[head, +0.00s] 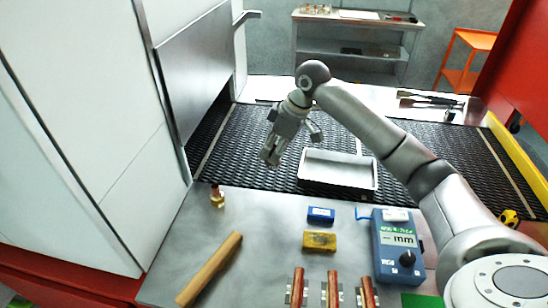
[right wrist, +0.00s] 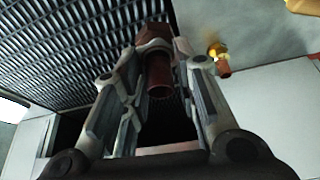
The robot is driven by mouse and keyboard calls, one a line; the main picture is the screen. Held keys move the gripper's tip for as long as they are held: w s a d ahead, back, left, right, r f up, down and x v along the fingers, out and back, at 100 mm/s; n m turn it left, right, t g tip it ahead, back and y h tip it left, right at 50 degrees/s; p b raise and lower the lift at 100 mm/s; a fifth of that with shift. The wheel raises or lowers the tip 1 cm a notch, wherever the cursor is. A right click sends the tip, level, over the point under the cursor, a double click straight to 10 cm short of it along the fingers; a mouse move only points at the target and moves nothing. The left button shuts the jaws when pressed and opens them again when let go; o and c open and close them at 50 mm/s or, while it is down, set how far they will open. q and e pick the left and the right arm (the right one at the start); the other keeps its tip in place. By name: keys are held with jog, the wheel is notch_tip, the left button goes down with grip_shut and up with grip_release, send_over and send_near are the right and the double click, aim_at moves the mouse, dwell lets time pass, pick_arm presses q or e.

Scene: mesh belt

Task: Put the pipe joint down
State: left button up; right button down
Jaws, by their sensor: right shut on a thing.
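My right gripper (head: 268,158) is over the dark mesh belt (head: 240,140), left of the grey metal tray (head: 350,180) in the head view. In the right wrist view the same gripper (right wrist: 160,75) is shut on a reddish-brown, tube-shaped pipe joint (right wrist: 160,78), its round open end facing the camera. The fingers hide its sides, and in the head view I cannot make it out clearly. The tray looks empty. My left gripper is not in view.
A brass fitting (head: 217,197) stands on the steel table (head: 180,240); it also shows in the right wrist view (right wrist: 218,58). A wooden rod (head: 210,268), blue box (head: 321,215), yellow block (head: 319,241), meter (head: 398,245) and copper pipes (head: 332,288) lie there.

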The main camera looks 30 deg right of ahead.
jog(key=s+a+r+b, duration=0.2)
jog(key=s+a+r, duration=0.25)
jog(key=s, duration=0.25)
jog(key=s+d+m+b, duration=0.25)
jog(key=s+d, duration=0.45)
jog(key=d, duration=0.6)
jog(key=p, duration=0.3)
send_over(327, 173)
jog(key=shift+n+h, duration=0.3)
jog(key=shift+n, duration=0.05)
jog(key=f, duration=0.8)
jog(key=shift+s+a+f, duration=0.2)
jog(key=shift+s, duration=0.05)
jog(key=shift+w+d+f, duration=0.2)
jog(key=shift+w+f, duration=0.05)
jog(key=shift+f, duration=0.2)
notch_tip(327, 173, down, 2)
jog(key=shift+f+p, duration=0.1)
jog(key=shift+p, duration=0.65)
jog(key=shift+f, duration=0.5)
